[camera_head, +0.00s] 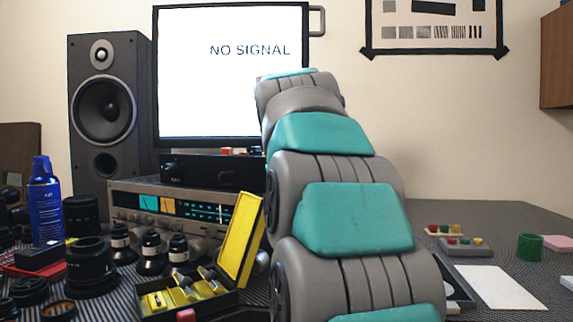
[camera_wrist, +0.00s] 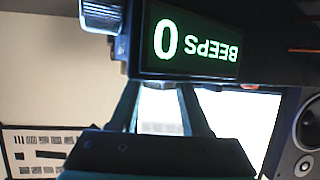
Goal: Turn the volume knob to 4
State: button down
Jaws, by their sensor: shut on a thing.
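In the wrist view, which is upside down, my gripper (camera_wrist: 162,95) has its two dark fingers converging on the edge of a black box. They are shut on a small pale piece (camera_wrist: 158,85), apparently the volume knob; it is mostly hidden and I cannot read its setting. The box's green display (camera_wrist: 195,42) reads "0" and "BEEPS". A ridged silver knob (camera_wrist: 101,14) shows at the top left, apart from the fingers. In the head view the black box (camera_head: 205,171) sits on a silver receiver (camera_head: 150,198). My arm hides the gripper there.
A monitor (camera_head: 232,75) reading "NO SIGNAL" stands behind the box, with a tall speaker (camera_head: 103,90) to its left. Lenses (camera_head: 92,262), a blue bottle (camera_head: 45,200) and an open yellow-lidded case (camera_head: 241,240) crowd the front left. The mat at right has some clear room.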

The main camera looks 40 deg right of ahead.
jog(key=m+g+h, duration=0.3)
jog(key=shift+w+r+m+b, duration=0.1)
jog(key=shift+m+b, duration=0.2)
jog(key=shift+m, duration=0.1)
jog(key=m+g+p, duration=0.1)
jog(key=m+g+h+p, duration=0.1)
jog(key=g, duration=0.1)
jog(key=m+g+p, duration=0.1)
jog(key=shift+r+m+h, duration=0.3)
jog(key=m+g+p, duration=0.1)
jog(key=g+p, duration=0.1)
jog(key=p, duration=0.1)
jog(key=shift+r+m, duration=0.15)
jog(key=shift+m, duration=0.25)
jog(key=m+g+p, duration=0.2)
jog(key=g+p, duration=0.1)
jog(key=p, duration=0.2)
jog(key=shift+a+m+p, duration=0.1)
jog(key=shift+m+p, duration=0.2)
jog(key=shift+p, duration=0.1)
jog(key=g+p, duration=0.1)
jog(key=m+g+p, duration=0.1)
jog(key=p, duration=0.1)
jog(key=shift+f, duration=0.3)
jog(key=shift+f+m+g, duration=0.1)
jog(key=shift+m+g, duration=0.2)
jog(key=shift+m, duration=0.1)
jog(key=shift+c, duration=1.8)
grip_release()
jog(key=shift+f, duration=0.1)
